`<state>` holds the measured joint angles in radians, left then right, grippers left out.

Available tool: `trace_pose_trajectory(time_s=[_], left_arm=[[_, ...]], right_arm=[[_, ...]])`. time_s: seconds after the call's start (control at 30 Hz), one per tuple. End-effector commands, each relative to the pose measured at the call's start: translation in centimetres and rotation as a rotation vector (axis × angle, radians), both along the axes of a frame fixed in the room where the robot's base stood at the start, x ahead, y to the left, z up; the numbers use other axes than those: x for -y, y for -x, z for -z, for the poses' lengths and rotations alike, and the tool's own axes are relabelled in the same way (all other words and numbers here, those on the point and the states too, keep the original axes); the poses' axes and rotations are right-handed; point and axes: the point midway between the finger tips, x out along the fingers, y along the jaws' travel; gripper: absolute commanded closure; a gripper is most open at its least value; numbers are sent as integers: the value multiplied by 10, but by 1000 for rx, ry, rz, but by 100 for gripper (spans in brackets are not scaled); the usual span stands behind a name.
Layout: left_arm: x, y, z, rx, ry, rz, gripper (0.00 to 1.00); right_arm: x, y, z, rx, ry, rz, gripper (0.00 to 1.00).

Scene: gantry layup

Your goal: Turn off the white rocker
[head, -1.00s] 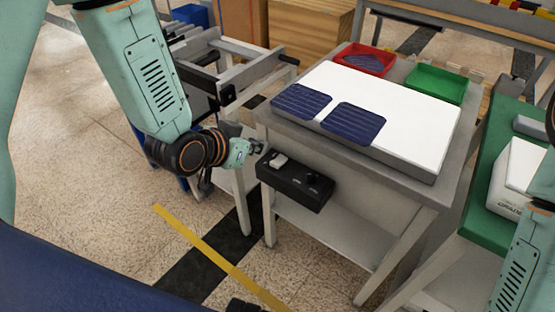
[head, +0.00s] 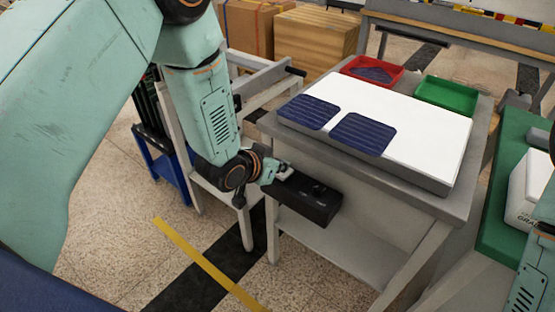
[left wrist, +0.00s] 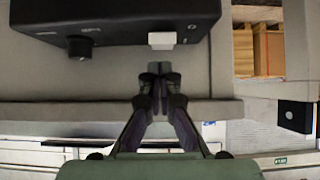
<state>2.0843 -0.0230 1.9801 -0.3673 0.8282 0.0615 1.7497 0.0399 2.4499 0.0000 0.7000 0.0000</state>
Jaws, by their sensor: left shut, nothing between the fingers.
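The white rocker (left wrist: 161,40) sits on the front of a black control box (left wrist: 110,20) in the left wrist view, with a black knob (left wrist: 79,47) beside it. In the head view the black box (head: 312,205) is mounted under the front edge of the table, and my left gripper mostly hides the rocker. My left gripper (head: 283,174) is shut and empty at the box's left end. In the left wrist view its closed fingertips (left wrist: 160,70) point toward the rocker, with a small gap seeming to show between them. Of my right arm only a link shows; its gripper is out of view.
The table (head: 440,204) carries a white board (head: 425,125) with two dark blue panels. A red tray (head: 372,70) and a green tray (head: 447,92) stand at its back. A grey frame cart (head: 250,80) stands close behind my left arm. A green-topped bench (head: 497,210) is at right.

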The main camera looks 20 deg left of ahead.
Motion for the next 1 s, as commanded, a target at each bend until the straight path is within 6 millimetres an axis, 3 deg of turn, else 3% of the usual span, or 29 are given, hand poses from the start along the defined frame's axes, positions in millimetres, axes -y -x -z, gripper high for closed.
trace_pose_trajectory(time_s=[0.2,1.0], left_arm=[[-2,5,14,2,0,-1,100],[-4,10,20,1,-1,0,100]], right_arm=[[0,0,5,0,0,0,100],[0,0,2,0,0,0,100]])
